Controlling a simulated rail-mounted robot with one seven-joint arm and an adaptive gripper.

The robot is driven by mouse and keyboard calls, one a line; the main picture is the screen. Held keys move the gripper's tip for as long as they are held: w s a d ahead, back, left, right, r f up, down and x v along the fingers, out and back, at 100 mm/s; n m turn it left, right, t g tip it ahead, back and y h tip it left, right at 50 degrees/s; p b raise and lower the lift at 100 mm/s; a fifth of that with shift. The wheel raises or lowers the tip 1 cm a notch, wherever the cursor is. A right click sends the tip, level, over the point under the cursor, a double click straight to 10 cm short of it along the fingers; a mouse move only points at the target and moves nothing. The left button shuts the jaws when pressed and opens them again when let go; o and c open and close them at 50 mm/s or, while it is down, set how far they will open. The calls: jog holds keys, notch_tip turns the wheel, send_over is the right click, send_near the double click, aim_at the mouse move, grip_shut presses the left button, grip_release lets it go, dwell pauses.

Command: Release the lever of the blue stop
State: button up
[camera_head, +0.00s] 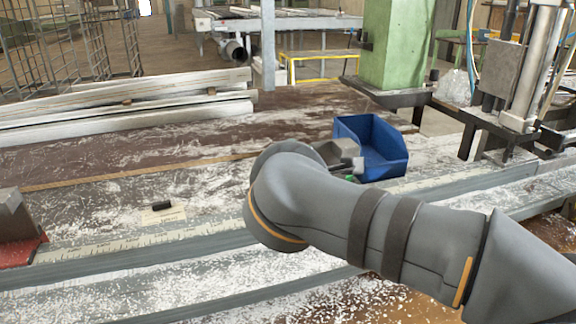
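I cannot make out a blue stop or its lever in this view. My grey arm crosses the middle and right of the picture and covers part of the bench and rail, and my gripper is hidden. A grey metal block (342,152) shows just behind my arm, with a small green part (351,178) below it; the rest of it is hidden. At the left edge a grey block on a red base (30,248) sits by the ruled rail (130,240), cut off by the frame.
An open blue bin (390,160) stands on the bench behind my arm. A small black piece lies on a pale label (163,212). Long white profiles (130,112) lie at the back left. A green column (396,45) stands behind. White shavings cover the bench.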

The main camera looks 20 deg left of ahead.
jog(key=shift+v, duration=1.2)
jog(key=shift+a, duration=0.1)
jog(key=x, duration=1.2)
jog(key=shift+w, duration=0.15)
jog(key=shift+p, duration=0.3)
